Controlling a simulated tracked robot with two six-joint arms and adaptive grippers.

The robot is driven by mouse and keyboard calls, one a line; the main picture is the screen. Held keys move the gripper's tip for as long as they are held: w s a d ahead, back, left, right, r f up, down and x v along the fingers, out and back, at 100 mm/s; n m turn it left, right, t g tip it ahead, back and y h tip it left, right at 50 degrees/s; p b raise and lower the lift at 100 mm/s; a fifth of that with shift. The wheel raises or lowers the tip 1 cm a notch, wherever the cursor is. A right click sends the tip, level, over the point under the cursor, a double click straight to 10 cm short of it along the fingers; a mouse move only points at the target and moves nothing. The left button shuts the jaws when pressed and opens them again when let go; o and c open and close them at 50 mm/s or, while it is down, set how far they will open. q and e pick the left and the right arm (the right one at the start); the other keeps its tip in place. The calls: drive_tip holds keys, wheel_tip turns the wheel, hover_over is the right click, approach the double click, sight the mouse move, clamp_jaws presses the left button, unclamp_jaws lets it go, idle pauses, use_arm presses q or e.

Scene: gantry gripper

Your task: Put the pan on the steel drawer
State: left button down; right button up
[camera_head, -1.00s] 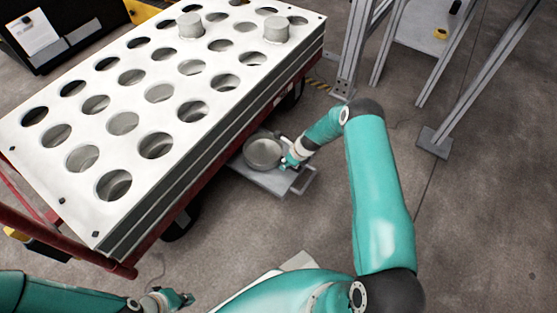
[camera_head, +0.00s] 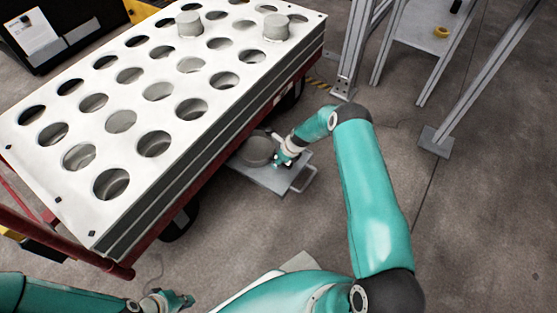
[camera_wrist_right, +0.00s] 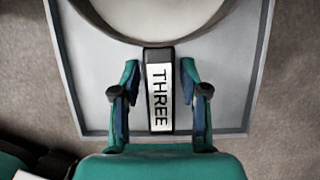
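The grey round pan (camera_head: 257,150) sits on the steel drawer (camera_head: 262,181), which sticks out from under the cart's side. In the right wrist view the pan (camera_wrist_right: 155,12) is cut off at the top, and its dark handle (camera_wrist_right: 159,90) with a white "THREE" label points towards me over the drawer's flat bottom (camera_wrist_right: 225,100). My right gripper (camera_wrist_right: 159,92) is open, with one finger on each side of the handle and a gap on both sides. It also shows beside the pan in the head view (camera_head: 281,160). My left gripper (camera_head: 184,299) is low at the left, away from the pan; its opening is too small to judge.
A white-topped cart (camera_head: 190,95) with rows of round holes stands directly over the drawer's inner end. Two grey cylinders (camera_head: 189,25) stand in its far holes. A metal frame (camera_head: 352,50) rises behind my right arm.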

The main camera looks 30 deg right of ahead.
drive_tip(key=shift+r, duration=0.1)
drive_tip(key=p+v, duration=0.4)
drive_tip(key=v, duration=0.6)
drive_tip(key=shift+s+r+p, duration=0.1)
drive_tip(key=shift+r+p, duration=0.2)
drive_tip(key=s+a+r+n+g+y, duration=0.2)
drive_tip(key=s+a+r+n+g, duration=0.1)
drive_tip(key=s+a+n, duration=2.1)
drive_tip(key=a+r+n, duration=0.1)
drive_tip(key=n, duration=0.4)
drive_tip(key=shift+s+a+r+n, duration=0.25)
drive_tip(key=shift+s+a+n, duration=0.05)
drive_tip(key=shift+s+a, duration=0.1)
